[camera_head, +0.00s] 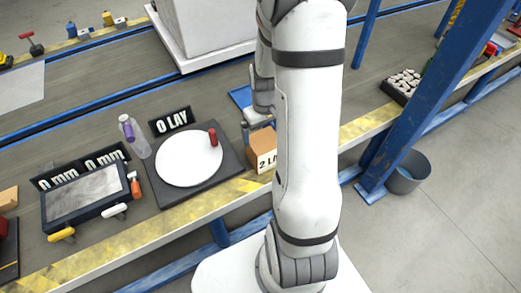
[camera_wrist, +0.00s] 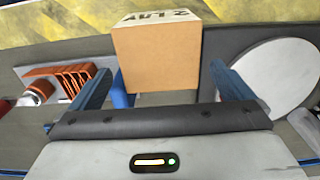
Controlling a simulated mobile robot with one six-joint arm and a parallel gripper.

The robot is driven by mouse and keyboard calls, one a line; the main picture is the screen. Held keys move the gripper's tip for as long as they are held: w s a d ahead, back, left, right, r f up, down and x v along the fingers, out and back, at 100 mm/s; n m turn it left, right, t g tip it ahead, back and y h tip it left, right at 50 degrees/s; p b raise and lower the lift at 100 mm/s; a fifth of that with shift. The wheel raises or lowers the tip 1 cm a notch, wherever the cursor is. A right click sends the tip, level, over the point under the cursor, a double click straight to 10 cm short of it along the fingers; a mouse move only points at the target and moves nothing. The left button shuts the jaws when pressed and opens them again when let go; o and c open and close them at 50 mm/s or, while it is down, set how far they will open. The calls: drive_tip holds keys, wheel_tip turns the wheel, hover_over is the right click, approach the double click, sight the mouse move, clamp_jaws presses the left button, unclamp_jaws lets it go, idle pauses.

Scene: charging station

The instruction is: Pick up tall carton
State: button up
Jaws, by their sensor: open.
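A brown carton (camera_head: 262,148) with dark lettering stands on the bench beside the dark board, partly hidden by my arm in the head view. It also shows in the wrist view (camera_wrist: 158,60), with its lettered face at the top of the picture. My gripper (camera_wrist: 160,76) is open, with one blue finger on each side of the carton in the picture. Gaps show between the fingers and the carton, and nothing is held. I cannot tell how far the fingertips reach along it. In the head view my arm hides most of the gripper.
An orange finned part (camera_wrist: 68,78) lies left of the carton in the wrist view. A blue post (camera_head: 420,95) rises at the right.

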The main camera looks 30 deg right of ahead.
sight(264, 140)
wheel_tip(264, 140, down, 8)
drive_tip(key=shift+r+b, duration=0.15)
drive_tip(key=shift+b, duration=0.8)
drive_tip(key=shift+c, duration=0.6)
drive_tip(key=c, duration=0.8)
drive_tip(key=shift+r, duration=0.15)
